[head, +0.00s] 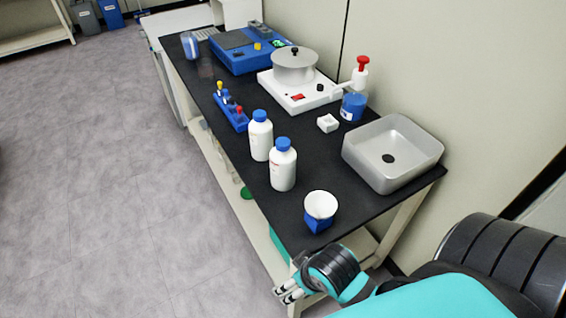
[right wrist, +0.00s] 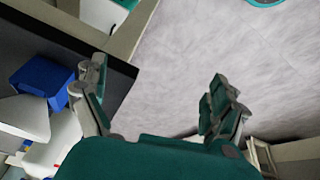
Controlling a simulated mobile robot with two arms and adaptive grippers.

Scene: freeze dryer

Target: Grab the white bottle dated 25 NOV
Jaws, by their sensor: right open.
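Two white bottles with blue caps stand upright on the black bench top, one farther back (head: 261,138) and one nearer (head: 283,167). Their labels are too small to read, so I cannot tell which is dated 25 NOV. My right gripper (head: 288,291) is low beyond the front end of the bench, apart from both bottles. In the right wrist view its fingers (right wrist: 160,76) are spread and empty, with floor between them. My left gripper is not in view.
A grey sink (head: 424,150) is at right. A blue rack (head: 233,119), white device (head: 294,97) and blue-liquid bottle (head: 353,107) stand farther back. Floor at left is clear.

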